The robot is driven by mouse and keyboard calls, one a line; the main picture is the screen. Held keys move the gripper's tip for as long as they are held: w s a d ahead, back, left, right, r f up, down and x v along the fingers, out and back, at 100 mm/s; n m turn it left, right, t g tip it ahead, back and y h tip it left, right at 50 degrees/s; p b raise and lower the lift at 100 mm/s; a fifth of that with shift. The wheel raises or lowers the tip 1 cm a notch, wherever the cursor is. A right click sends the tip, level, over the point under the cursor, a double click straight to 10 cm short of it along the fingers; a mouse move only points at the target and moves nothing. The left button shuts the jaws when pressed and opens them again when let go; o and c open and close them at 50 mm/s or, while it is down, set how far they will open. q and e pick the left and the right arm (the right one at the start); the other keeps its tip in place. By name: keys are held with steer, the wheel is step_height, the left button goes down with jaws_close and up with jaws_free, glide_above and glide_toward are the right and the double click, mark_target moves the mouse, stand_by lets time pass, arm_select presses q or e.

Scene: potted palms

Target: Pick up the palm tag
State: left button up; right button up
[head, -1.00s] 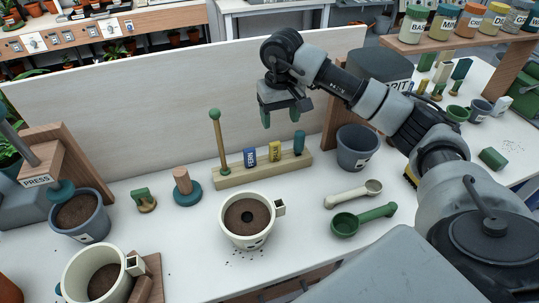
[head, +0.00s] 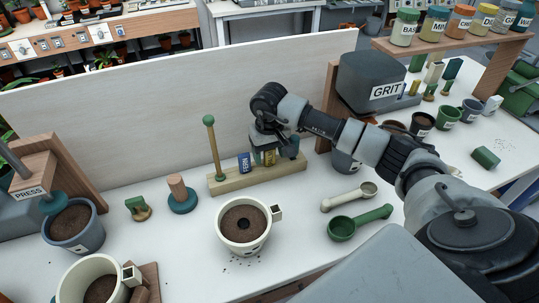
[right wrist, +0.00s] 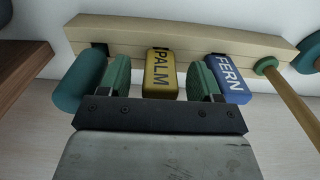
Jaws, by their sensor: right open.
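The yellow palm tag (right wrist: 160,74) stands in a slot of the wooden rack (right wrist: 180,35), lettered PALM. In the head view the palm tag (head: 269,157) is mostly hidden behind my right gripper (head: 277,152). In the right wrist view my right gripper (right wrist: 160,82) is open, with one green finger on each side of the tag and a gap on both sides. The blue fern tag (right wrist: 228,78) stands just right of the right finger. A teal peg (right wrist: 80,80) is left of the left finger. My left gripper is not in view.
A green-topped rod (head: 213,145) rises from the rack's left end. A white board (head: 130,125) stands behind the rack. The grit bin (head: 375,80) stands right.

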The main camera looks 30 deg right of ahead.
steer(key=shift+f, duration=0.3)
steer(key=c, duration=0.9)
steer(key=shift+o, duration=0.2)
